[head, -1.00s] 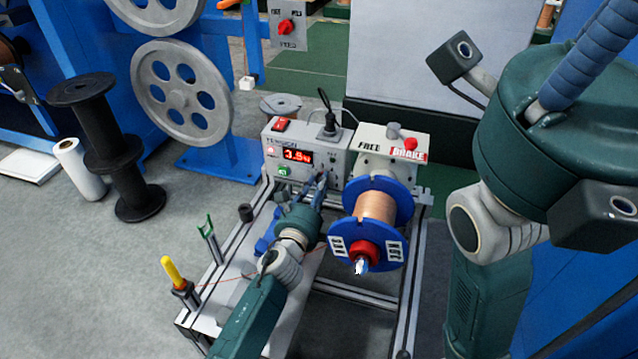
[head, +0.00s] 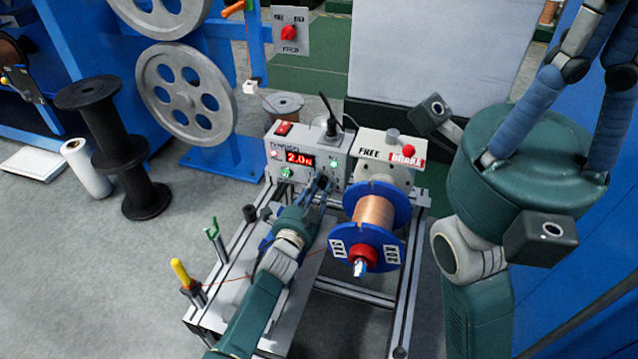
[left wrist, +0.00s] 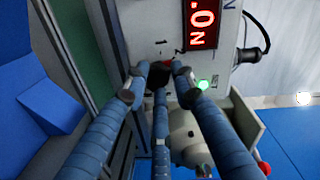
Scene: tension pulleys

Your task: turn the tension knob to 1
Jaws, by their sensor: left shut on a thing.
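The tension box (head: 305,142) is grey, with a red display (head: 299,159) that reads 2.0 N. In the left wrist view the display (left wrist: 203,22) shows only its end, ".0 N". The dark tension knob (left wrist: 158,76) sits on the box's face near printed marks 1 and 2. My left gripper (head: 319,186) is shut on the knob; its blue ribbed fingers (left wrist: 155,82) close around it in the left wrist view. They hide much of the knob, and its pointer cannot be made out. My right gripper's blue fingers (head: 590,85) point upward at the right, tips out of frame.
A blue-flanged copper wire spool (head: 375,215) stands just right of my left gripper, below the FREE/BRAKE plate (head: 390,147). A yellow-tipped post (head: 181,274) and a green guide (head: 213,233) stand at the left, with a thin red wire. A black spool (head: 120,150) stands on the floor.

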